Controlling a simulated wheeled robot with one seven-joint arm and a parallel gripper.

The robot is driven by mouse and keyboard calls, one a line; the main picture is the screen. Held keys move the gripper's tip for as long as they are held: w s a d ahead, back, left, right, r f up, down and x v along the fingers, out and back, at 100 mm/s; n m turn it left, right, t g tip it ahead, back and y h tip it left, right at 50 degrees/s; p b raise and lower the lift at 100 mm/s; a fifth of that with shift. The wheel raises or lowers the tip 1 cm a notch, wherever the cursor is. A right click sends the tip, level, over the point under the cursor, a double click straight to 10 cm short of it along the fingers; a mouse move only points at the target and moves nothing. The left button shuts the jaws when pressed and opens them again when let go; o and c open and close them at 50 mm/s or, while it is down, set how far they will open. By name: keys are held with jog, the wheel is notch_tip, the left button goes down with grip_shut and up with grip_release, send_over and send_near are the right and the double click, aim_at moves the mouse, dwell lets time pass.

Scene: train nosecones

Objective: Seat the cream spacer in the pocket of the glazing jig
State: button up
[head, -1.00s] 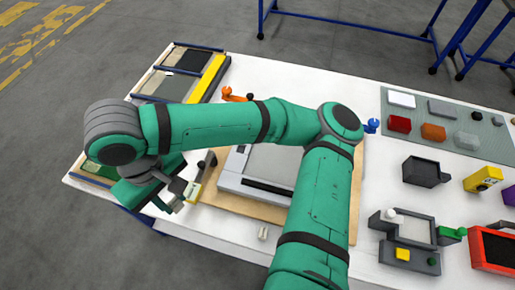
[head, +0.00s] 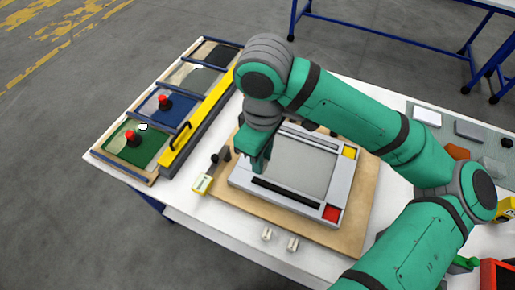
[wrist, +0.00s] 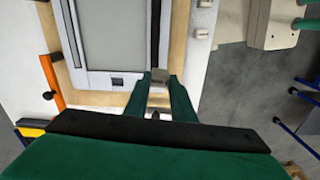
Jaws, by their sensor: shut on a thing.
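The glazing jig (head: 240,184) is a grey frame with a pale panel, a yellow corner insert (head: 350,152) and a red corner insert (head: 331,213). My gripper (head: 257,168) points down at the jig's left end. In the wrist view my gripper (wrist: 159,82) is shut on a small pale grey-cream block, the cream spacer (wrist: 160,74), at the fingertips. The spacer shows beside the jig's corner (wrist: 132,80); I cannot tell its height or whether it touches. The gripper hides that corner in the head view.
The jig sits on a wooden board (head: 350,225). Two small cream pieces (head: 267,233) (head: 292,244) lie on the white table in front. Red-knobbed panels (head: 133,138) and a yellow rail (head: 200,118) lie further left.

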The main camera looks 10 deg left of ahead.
jog(key=shift+n, duration=0.6)
jog(key=w+a+f, duration=0.1)
jog(key=w+f, duration=0.1)
jog(key=w, duration=0.2)
jog(key=w+a+f, duration=0.2)
jog(key=w+f, duration=0.1)
jog(key=w, duration=0.1)
jog(key=w+a+f, duration=0.1)
jog(key=w+f, duration=0.2)
jog(key=w, duration=0.1)
jog(key=shift+w+a+f, duration=0.2)
jog(key=shift+w+f, duration=0.05)
jog(key=shift+w, duration=0.05)
jog(key=shift+w+a+f, duration=0.1)
jog(key=shift+w+f, duration=0.05)
jog(key=shift+f, duration=0.8)
jog(key=shift+w+a+f, duration=0.1)
jog(key=shift+w+f, duration=0.05)
jog(key=shift+f, duration=0.8)
jog(key=shift+f, duration=0.15)
jog(key=o, duration=1)
jog(key=shift+d, duration=0.1)
